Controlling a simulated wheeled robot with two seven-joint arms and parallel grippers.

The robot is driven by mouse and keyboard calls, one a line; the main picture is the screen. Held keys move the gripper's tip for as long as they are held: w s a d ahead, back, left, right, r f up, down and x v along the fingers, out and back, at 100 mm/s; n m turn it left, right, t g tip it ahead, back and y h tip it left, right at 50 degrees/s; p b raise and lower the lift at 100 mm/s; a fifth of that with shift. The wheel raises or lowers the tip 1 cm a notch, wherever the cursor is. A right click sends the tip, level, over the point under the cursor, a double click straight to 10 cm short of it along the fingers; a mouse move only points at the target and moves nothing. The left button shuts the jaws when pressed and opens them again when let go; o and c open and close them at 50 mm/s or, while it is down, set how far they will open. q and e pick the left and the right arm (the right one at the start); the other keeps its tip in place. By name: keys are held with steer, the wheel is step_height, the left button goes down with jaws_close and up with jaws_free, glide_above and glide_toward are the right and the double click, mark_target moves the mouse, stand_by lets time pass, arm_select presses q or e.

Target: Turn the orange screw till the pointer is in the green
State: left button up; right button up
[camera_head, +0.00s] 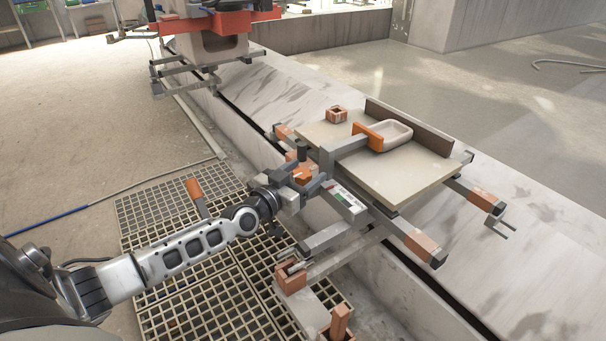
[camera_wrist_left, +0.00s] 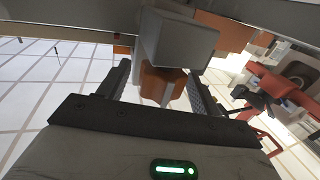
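The orange screw (camera_head: 303,173) sits on the grey clamp frame beside the board, partly covered by my left gripper (camera_head: 298,184). In the left wrist view, the orange screw (camera_wrist_left: 161,86) shows between the two dark fingers of my left gripper (camera_wrist_left: 163,82), below a grey block. The fingers are open, with a gap on each side of the screw. A white gauge plate (camera_head: 348,200) with small coloured marks is just right of the gripper. Its pointer is too small to read. My right gripper is out of view.
A beige board (camera_head: 410,173) lies on the frame, bearing an orange-handled tool (camera_head: 368,137) and a small brick-coloured block (camera_head: 337,114). Frame arms with orange ends (camera_head: 422,244) stick out to the right and front. A floor grating (camera_head: 190,295) lies below my arm.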

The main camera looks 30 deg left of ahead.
arm_select(q)
steer(key=s, duration=0.1)
steer(key=s+p, duration=0.1)
steer(key=s, duration=0.1)
steer(key=s+p, duration=0.1)
steer(key=s, duration=0.1)
steer(key=shift+s+a, duration=0.2)
steer(key=shift+a, duration=0.05)
steer(key=p, duration=0.3)
glide_toward(295, 180)
steer(key=s, duration=0.3)
steer(key=shift+a+r, duration=0.15)
steer(key=shift+a, duration=0.05)
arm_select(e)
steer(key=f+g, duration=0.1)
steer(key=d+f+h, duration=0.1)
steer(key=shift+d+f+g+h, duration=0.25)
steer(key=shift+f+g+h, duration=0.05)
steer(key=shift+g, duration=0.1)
